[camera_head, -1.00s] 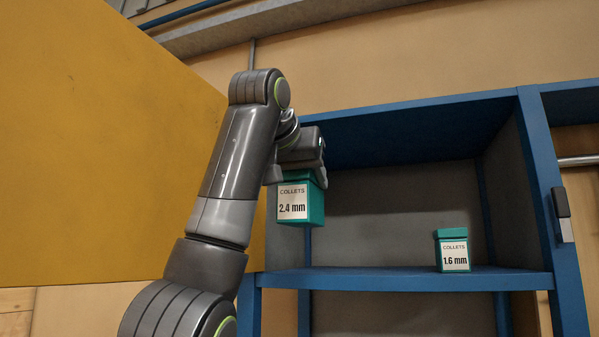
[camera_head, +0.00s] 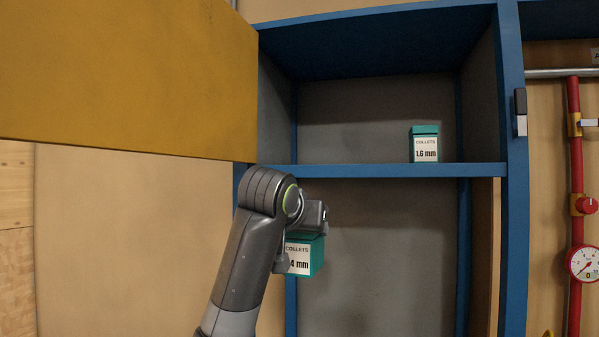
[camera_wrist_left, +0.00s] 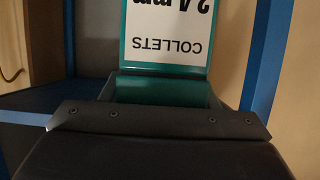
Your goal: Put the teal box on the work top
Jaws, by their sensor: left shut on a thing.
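A teal box (camera_head: 316,256) with a white "COLLETS" label hangs from my left gripper (camera_head: 300,236); part of its size marking is covered in the head view. In the left wrist view the same box (camera_wrist_left: 165,90) shows upside down with its label reading 2.4 mm. My left gripper is shut on its top. The box is in the air, below the shelf level, in front of the lower part of the blue cabinet. A second, smaller teal box (camera_head: 425,144), labelled 1.6 mm, stands upright on the cabinet shelf. The work top is not in view. My right gripper is not in view.
The blue cabinet shelf (camera_head: 370,170) and its uprights (camera_head: 514,200) stand behind my arm. A large yellow panel (camera_head: 120,80) juts out at upper left. Red piping with a gauge (camera_head: 583,263) runs at the far right.

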